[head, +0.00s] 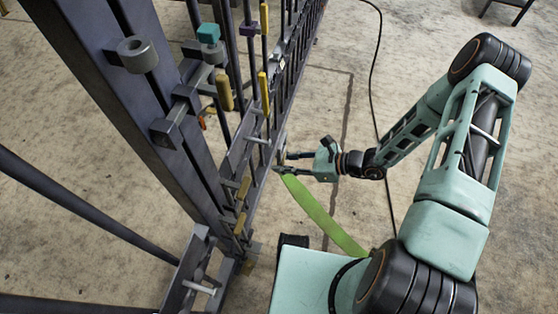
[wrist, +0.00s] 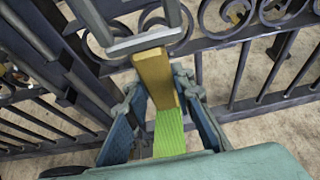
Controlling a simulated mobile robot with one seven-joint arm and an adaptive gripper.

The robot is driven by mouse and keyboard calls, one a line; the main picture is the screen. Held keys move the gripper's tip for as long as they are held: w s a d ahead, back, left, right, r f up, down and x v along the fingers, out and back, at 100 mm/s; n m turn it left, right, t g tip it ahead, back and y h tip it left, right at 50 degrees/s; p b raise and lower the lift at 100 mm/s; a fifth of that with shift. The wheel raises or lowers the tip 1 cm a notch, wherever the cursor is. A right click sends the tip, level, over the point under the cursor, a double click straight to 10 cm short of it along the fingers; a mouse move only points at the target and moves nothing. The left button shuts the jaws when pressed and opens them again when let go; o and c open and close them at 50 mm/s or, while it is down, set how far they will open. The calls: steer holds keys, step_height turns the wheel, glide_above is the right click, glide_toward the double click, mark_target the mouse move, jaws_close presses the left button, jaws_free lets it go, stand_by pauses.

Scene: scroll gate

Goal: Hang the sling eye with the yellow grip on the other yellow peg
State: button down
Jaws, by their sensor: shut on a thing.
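My gripper (head: 287,163) is at the gate's side in the head view, with its fingers pointing left at the bars. In the wrist view my gripper (wrist: 152,98) is shut on the yellow grip (wrist: 153,75), with a finger on each side. A grey metal eye (wrist: 140,42) extends above the grip, close in front of the gate's scrollwork. The green sling (wrist: 170,133) runs down from the grip between the fingers. In the head view the green sling (head: 325,216) hangs in a curve toward my base. I cannot tell whether the eye touches a peg.
The dark gate (head: 255,150) carries several yellow pieces, among them an upper one (head: 224,92) and a lower one (head: 243,187). A teal block (head: 208,33) and a grey cylinder (head: 137,54) are near the post (head: 110,90). A black cable (head: 373,75) crosses open floor.

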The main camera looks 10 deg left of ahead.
steer(key=shift+d, duration=0.15)
steer(key=shift+s+d, duration=0.2)
steer(key=shift+d, duration=2.25)
